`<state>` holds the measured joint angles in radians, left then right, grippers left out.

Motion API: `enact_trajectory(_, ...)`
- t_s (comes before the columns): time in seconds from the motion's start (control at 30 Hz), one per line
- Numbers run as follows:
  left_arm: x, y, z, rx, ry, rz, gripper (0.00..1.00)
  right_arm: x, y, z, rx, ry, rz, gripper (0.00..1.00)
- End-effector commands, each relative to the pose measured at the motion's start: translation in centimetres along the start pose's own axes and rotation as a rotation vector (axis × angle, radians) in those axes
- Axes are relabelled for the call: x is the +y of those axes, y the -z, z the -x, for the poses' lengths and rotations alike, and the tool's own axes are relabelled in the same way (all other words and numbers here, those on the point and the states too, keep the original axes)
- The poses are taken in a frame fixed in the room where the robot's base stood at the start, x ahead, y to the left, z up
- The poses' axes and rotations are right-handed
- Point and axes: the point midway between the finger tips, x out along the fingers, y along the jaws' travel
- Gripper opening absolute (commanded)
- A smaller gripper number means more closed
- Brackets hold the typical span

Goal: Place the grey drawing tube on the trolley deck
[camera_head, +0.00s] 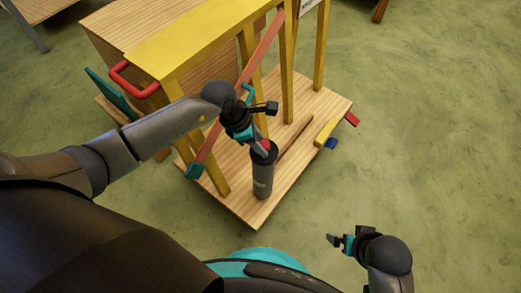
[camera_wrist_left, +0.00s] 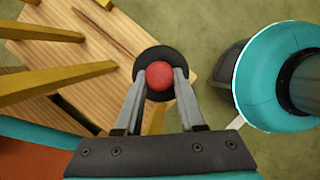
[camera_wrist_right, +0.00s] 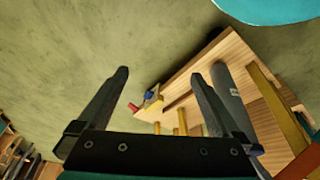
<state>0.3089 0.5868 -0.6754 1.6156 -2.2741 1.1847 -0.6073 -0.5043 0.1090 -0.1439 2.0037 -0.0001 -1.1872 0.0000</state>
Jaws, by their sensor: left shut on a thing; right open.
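The grey drawing tube (camera_head: 263,178) is upright over the front part of the wooden trolley deck (camera_head: 250,213). Its dark round top (camera_wrist_left: 150,53) carries a red knob (camera_wrist_left: 159,75). My left gripper (camera_head: 260,147) is above the tube, shut on the red knob. I cannot tell whether the tube's foot touches the deck. The tube also shows beside a finger in the right wrist view (camera_wrist_right: 230,92). My right gripper (camera_head: 340,240) is open and empty, apart from the trolley, at the lower right.
Yellow posts and a yellow top beam (camera_head: 200,40) rise from the trolley, with a slanting reddish bar (camera_head: 235,100) near my left arm. A thin brown rod (camera_head: 296,135) lies on the deck. A yellow piece (camera_head: 326,131) is at the right edge. Green floor right of the trolley is clear.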

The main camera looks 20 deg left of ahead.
Motion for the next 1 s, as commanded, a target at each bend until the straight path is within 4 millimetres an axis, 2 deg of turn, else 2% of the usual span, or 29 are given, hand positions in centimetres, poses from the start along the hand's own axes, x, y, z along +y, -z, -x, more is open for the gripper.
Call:
enact_trajectory(0.3, 0.1, 1.1, -2.8, -0.002, -0.001, 0.001, 0.0, 0.1, 1.5, 2.4, 0.044, -0.003, -0.002, 1.0)
enact_trajectory(0.77, 0.0, 1.3, -3.2, -0.001, -0.001, 0.0, 0.0, 0.1, 1.8, 3.1, 0.053, -0.003, -0.002, 1.0)
enact_trajectory(0.8, 0.0, 1.4, -3.2, 0.001, 0.0, 0.001, 0.42, 0.1, 1.9, 3.2, 0.055, -0.003, -0.002, 1.0)
enact_trajectory(1.0, 0.0, 1.4, -3.2, 0.001, 0.0, 0.001, 0.64, 0.1, 1.8, 3.2, 0.053, -0.004, -0.003, 1.0)
